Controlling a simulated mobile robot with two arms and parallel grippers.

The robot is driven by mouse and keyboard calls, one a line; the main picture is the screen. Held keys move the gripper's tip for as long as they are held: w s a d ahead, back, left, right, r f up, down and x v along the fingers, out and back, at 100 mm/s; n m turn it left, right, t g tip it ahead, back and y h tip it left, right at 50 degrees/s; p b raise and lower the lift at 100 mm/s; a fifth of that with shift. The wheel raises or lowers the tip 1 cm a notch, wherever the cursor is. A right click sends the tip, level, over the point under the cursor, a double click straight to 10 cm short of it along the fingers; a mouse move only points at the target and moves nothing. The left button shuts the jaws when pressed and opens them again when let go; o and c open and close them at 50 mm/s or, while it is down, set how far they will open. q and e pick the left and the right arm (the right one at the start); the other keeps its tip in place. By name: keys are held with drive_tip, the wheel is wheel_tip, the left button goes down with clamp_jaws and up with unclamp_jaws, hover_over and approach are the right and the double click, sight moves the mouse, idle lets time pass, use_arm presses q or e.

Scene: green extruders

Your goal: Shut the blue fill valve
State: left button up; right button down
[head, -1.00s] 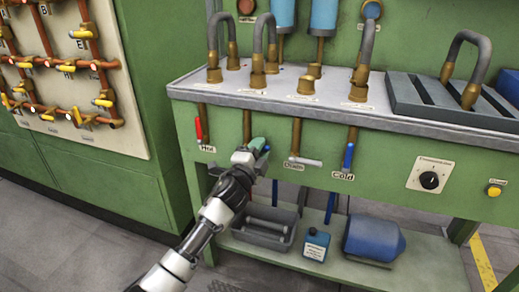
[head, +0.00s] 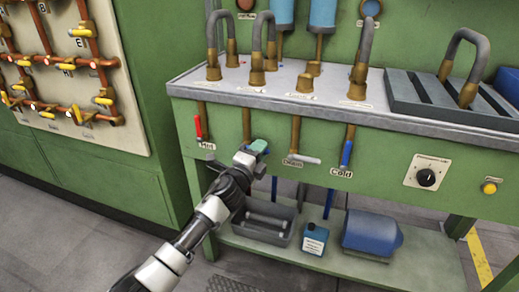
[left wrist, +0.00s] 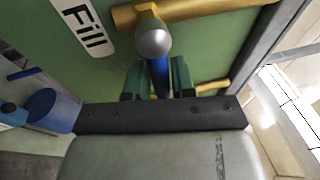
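The blue fill valve handle (left wrist: 160,75) shows in the left wrist view, below a round silver end (left wrist: 152,40) and beside the white Fill label (left wrist: 84,27). A brass pipe (left wrist: 205,9) runs behind it. My left gripper (left wrist: 159,85) has its green fingers close on both sides of the handle and appears shut on it. In the head view, my left gripper (head: 257,147) is at the bench front below the fill pipe (head: 246,125), hiding the valve. My right gripper is not in view.
The Hot valve (head: 198,127) has a red handle, to the left. The drain valve (head: 304,158) and blue cold valve (head: 346,153) are to the right. A grey bin (head: 263,222), a blue bottle (head: 314,239) and a blue canister (head: 372,232) stand on the lower shelf.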

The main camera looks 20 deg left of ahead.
use_arm(q)
drive_tip(key=shift+o, duration=1.4)
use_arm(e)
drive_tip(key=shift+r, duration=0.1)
use_arm(q)
drive_tip(key=shift+s, duration=0.1)
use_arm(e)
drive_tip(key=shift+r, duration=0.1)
use_arm(q)
drive_tip(key=p+v, duration=0.1)
drive_tip(key=v, duration=0.9)
drive_tip(key=shift+s, duration=0.3)
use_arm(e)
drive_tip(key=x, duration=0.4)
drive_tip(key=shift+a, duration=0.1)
use_arm(q)
drive_tip(key=shift+a+f, duration=0.1)
